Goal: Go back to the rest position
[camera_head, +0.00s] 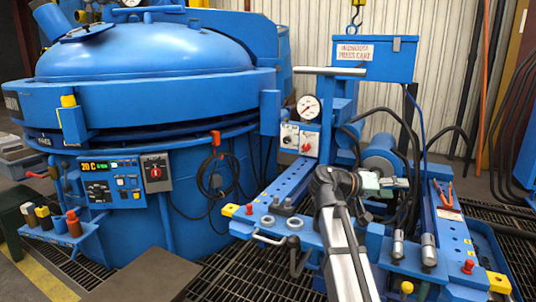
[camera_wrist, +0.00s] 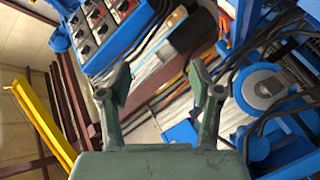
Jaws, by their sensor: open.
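My gripper (camera_head: 388,184) is over the blue press cart (camera_head: 460,232) in the head view, close in the picture to the cart's blue cylinder (camera_head: 381,153). In the wrist view its two green-grey fingers (camera_wrist: 160,84) stand wide apart with nothing between them. The gripper is open and empty. Whether it touches the cart or its hoses cannot be told.
A large blue pit furnace (camera_head: 150,70) with a control panel (camera_head: 112,183) stands at the left. A pressure gauge (camera_head: 308,108) and black hoses (camera_head: 412,140) are near my arm. Pliers (camera_head: 443,194) lie on the cart's right rail. A yellow bar (camera_wrist: 42,125) shows in the wrist view.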

